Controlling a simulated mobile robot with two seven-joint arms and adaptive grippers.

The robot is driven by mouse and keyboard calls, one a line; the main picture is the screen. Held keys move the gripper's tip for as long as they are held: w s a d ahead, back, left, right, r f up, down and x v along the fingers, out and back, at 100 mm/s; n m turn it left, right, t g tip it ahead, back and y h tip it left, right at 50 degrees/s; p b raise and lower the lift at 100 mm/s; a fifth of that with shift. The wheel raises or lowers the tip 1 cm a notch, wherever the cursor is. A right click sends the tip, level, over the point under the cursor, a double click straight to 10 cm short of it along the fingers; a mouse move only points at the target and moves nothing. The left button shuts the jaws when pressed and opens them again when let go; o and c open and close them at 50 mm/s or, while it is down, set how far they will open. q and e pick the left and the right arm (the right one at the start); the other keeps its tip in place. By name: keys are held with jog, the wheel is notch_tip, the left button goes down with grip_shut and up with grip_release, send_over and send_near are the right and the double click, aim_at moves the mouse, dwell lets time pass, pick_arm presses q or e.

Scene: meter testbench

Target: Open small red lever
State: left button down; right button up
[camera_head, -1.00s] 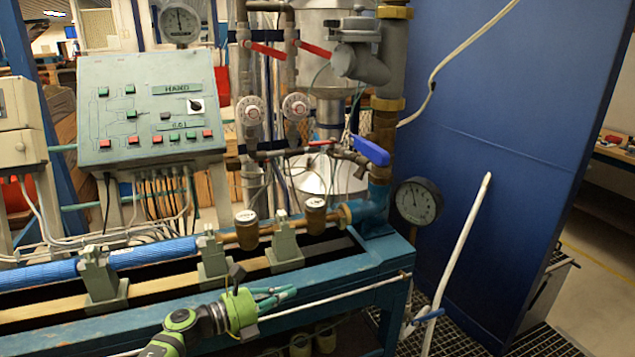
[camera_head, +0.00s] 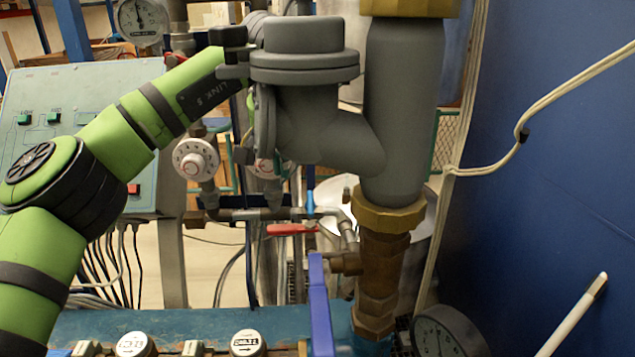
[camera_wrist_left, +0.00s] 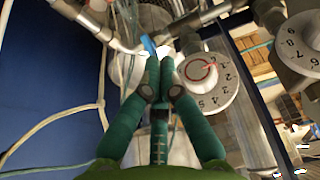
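The small red lever (camera_head: 291,229) lies roughly level on the thin horizontal pipe in the head view, left of the brass pipe and above the blue lever (camera_head: 319,305). My left arm reaches in from the left, and its gripper is hidden behind the large grey pipe fitting (camera_head: 305,85). In the left wrist view my left gripper (camera_wrist_left: 160,68) has its green fingers drawn together at the tips, with nothing clearly held. A small blue part (camera_wrist_left: 148,45) shows just beyond the tips. I cannot make out the red lever in that view. My right gripper is not in view.
A white numbered dial (camera_head: 196,159) stands left of the grey fitting; another dial (camera_wrist_left: 208,82) is close beside the fingers in the wrist view. A pressure gauge (camera_head: 447,332) is at the lower right. A blue wall (camera_head: 560,180) with a cable closes the right side.

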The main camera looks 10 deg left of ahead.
aim_at(293, 229)
pick_arm(q)
notch_tip(293, 229, down, 9)
jog(key=s+p, duration=0.1)
jog(key=p, duration=0.3)
jog(key=shift+s+a+r+p, duration=0.15)
jog(key=shift+s+a+p, duration=0.05)
jog(key=shift+a+p, duration=0.2)
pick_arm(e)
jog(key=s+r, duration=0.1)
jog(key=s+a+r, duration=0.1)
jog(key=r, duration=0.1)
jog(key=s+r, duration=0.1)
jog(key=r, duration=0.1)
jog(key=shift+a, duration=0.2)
